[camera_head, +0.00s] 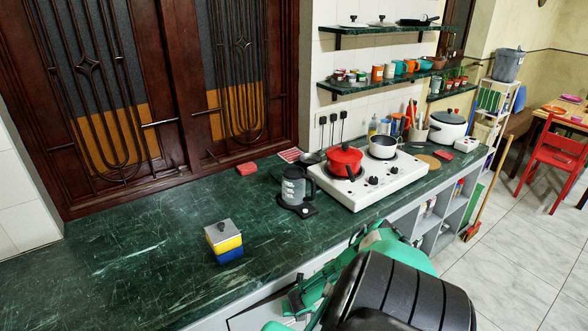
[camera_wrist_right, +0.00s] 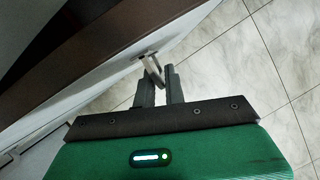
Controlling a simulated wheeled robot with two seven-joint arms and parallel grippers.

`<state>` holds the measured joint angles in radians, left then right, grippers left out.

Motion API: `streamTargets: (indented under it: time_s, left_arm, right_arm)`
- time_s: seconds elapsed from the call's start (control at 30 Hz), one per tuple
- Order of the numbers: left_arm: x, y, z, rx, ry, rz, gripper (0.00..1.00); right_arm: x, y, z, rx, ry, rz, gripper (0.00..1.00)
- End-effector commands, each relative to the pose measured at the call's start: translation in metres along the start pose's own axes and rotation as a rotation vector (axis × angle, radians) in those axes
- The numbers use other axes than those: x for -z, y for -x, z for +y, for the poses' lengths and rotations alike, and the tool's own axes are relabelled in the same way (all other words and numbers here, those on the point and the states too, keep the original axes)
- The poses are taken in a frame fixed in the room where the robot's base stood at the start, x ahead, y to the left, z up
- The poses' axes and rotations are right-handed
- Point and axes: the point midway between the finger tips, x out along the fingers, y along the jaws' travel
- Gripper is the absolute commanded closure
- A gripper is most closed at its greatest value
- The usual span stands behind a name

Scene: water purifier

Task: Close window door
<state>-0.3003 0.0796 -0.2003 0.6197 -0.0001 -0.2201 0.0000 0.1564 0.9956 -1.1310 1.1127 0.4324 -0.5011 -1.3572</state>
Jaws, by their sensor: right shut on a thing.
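Two dark brown wooden window doors with curved iron bars stand behind the counter in the head view, the left one (camera_head: 97,75) and the right one (camera_head: 235,70). Each has a slim metal handle near the middle post. They look upright in their frame; whether either is ajar I cannot tell. In the right wrist view my right gripper (camera_wrist_right: 158,86) is shut on a small metal handle (camera_wrist_right: 150,66), which stands out from a pale panel (camera_wrist_right: 112,80) below a dark brown edge. In the head view its fingers are hidden or unclear among green and black arm parts. My left gripper is not in view.
The dark green counter (camera_head: 120,255) holds a yellow and blue box (camera_head: 224,247), a kettle (camera_head: 296,188) and a white stove (camera_head: 368,178) with a red pot (camera_head: 345,160). Tiled floor (camera_head: 510,265) lies open at the right. A red chair (camera_head: 560,155) stands farther back.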

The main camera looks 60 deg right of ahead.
Motion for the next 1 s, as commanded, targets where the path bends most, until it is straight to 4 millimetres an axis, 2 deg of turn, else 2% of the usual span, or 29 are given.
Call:
streamTargets:
  time_s: [0.2,0.23,0.3,0.67,0.83,1.0]
  left_arm:
    - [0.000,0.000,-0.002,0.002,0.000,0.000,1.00]
    - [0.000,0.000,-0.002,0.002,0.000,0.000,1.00]
    - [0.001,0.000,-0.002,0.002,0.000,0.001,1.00]
    - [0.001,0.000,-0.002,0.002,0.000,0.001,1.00]
    - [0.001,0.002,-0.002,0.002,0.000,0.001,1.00]
    - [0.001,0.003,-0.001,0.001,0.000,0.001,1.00]
  right_arm:
    - [-0.002,0.000,-0.003,0.006,-0.003,-0.002,1.00]
    - [-0.002,0.000,-0.003,0.006,-0.003,-0.002,0.83]
    - [-0.002,0.000,-0.003,0.005,-0.002,-0.002,0.69]
    - [-0.001,0.002,-0.001,0.002,-0.001,0.000,0.68]
    - [-0.001,0.017,-0.002,0.002,0.001,0.001,0.68]
    - [-0.001,0.041,-0.002,0.001,0.000,0.000,0.68]
